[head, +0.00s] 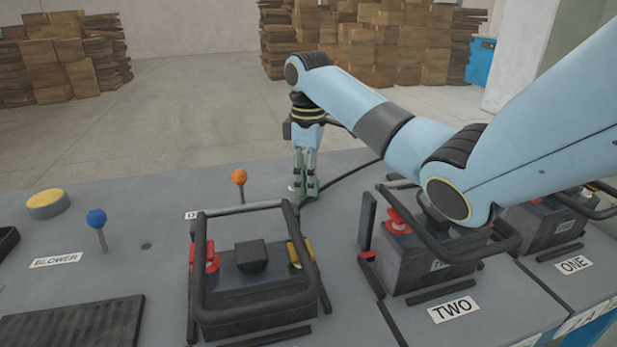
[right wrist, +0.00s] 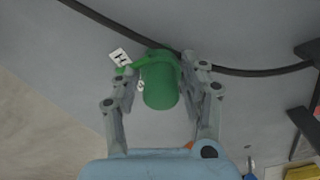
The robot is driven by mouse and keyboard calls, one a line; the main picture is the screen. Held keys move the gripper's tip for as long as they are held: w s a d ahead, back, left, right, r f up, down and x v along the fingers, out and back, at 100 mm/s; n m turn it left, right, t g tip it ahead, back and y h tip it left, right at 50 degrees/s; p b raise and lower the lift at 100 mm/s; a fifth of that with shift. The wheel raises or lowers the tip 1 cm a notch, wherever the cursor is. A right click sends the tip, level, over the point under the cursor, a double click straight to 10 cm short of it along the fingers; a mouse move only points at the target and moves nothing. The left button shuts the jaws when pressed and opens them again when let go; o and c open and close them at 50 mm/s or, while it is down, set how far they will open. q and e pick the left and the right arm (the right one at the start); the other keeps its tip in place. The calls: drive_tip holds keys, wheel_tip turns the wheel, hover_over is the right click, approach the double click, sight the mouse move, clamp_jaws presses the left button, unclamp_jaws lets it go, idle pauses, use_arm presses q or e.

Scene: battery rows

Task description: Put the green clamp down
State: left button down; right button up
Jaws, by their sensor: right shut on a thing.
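The green clamp (head: 311,194) is at the far side of the grey bench top, with a black cable running near it to the right. My right gripper (head: 306,180) points down and is shut on it. In the right wrist view the green clamp (right wrist: 161,88) sits between the two fingers of my right gripper (right wrist: 160,75). Whether the clamp touches the bench is hard to tell. My left gripper is not in view.
A battery with a black handle frame (head: 252,208), a red clamp (head: 207,257) and a yellow clamp (head: 297,253) stands in front. An orange-knobbed lever (head: 239,177) stands left of my gripper. Battery TWO (head: 425,262) is at right, under my arm. A black cable (head: 345,177) crosses the bench.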

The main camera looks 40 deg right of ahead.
drive_tip(key=o, duration=1.2)
drive_tip(key=shift+f, duration=0.1)
drive_tip(key=shift+c, duration=0.2)
wheel_tip(320, 180, up, 8)
drive_tip(key=shift+f+p, duration=0.1)
drive_tip(key=shift+p, duration=0.6)
wheel_tip(320, 180, up, 3)
drive_tip(key=p, duration=0.3)
drive_tip(key=shift+r, duration=0.2)
drive_tip(key=shift+r+p, duration=0.55)
